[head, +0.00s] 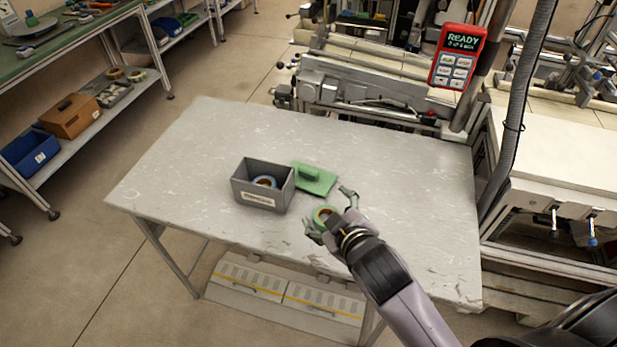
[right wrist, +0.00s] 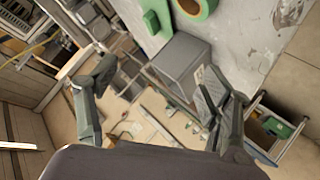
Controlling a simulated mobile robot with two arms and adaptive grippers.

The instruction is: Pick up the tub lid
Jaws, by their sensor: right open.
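The tub lid (head: 318,184) is a flat green plate with a raised handle block (head: 309,172). It lies on the table just right of the grey tub (head: 247,192). The tub is uncovered, with a blue tape reel (head: 265,181) inside. My right gripper (head: 331,214) is open, its fingers spread to either side of a green tape reel (head: 321,212), in front of the lid; I cannot tell its height above the table. The right wrist view shows the spread, empty fingers (right wrist: 155,75), with green lid (right wrist: 152,22) and grey tub (right wrist: 178,62) beyond. My left gripper is not in view.
The pale grey table (head: 170,165) is clear to the left and at the back right. A red handset reading READY (head: 458,57) and a hanging grey hose (head: 520,90) are at the right. A shelf holds a blue bin (head: 30,150) and brown box (head: 70,115).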

